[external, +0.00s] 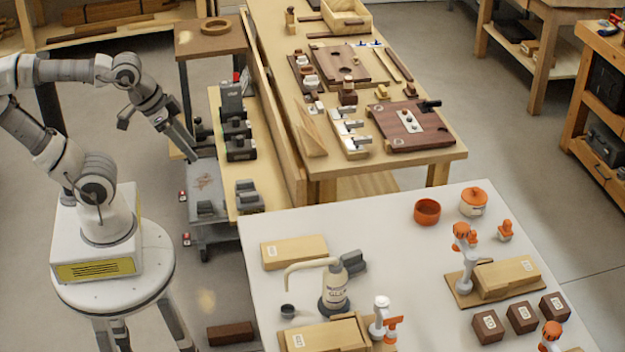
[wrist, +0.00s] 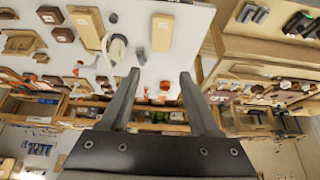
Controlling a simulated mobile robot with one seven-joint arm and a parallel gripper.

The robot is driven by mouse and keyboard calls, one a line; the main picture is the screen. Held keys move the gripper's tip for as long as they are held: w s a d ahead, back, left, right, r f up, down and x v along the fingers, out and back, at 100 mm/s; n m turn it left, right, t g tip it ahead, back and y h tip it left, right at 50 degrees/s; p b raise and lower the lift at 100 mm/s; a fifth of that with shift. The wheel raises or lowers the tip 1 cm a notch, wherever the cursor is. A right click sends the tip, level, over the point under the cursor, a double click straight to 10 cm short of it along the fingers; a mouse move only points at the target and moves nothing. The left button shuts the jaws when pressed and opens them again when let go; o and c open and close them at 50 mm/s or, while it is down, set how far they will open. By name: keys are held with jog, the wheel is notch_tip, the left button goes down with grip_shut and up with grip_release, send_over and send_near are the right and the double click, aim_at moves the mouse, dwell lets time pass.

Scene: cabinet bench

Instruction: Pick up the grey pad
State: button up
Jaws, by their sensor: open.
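A dark grey block (external: 352,262), which looks like the grey pad, lies on the white table (external: 385,225) beside the glue bottle (external: 335,288). In the wrist view the grey pad (wrist: 140,57) shows near the tip of the left finger, between the bottle and a pale wooden block; it is small and far off there. My gripper (external: 191,156) is high at the left, over the side of the workbench and well away from the pad. In the wrist view my gripper (wrist: 159,75) has its fingers spread with nothing between them.
A pale wooden block (external: 294,251) lies behind the bottle, whose long spout reaches left. A small dark cup (external: 288,311) stands at the table's left. More grey blocks (external: 248,196) sit on the bench ledge. The white table's middle is fairly clear.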

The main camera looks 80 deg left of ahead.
jog(key=w+a+f+m+g+y+b, duration=0.1)
jog(key=w+a+f+m+y+b, duration=0.25)
jog(key=a+f+m+b, duration=0.35)
jog(key=m+t+b, duration=0.8)
jog(key=m+b, duration=0.7)
jog(key=m, duration=1.1)
send_near(361, 254)
jog(key=b+x, duration=0.1)
jog(key=x, duration=0.2)
jog(key=b+x, duration=0.1)
jog(key=x, duration=0.3)
jog(key=a+b+x, duration=0.1)
jog(key=x, duration=0.3)
jog(key=shift+s+f, duration=0.2)
jog(key=shift+f, duration=0.25)
jog(key=shift+t, duration=0.3)
grip_shut()
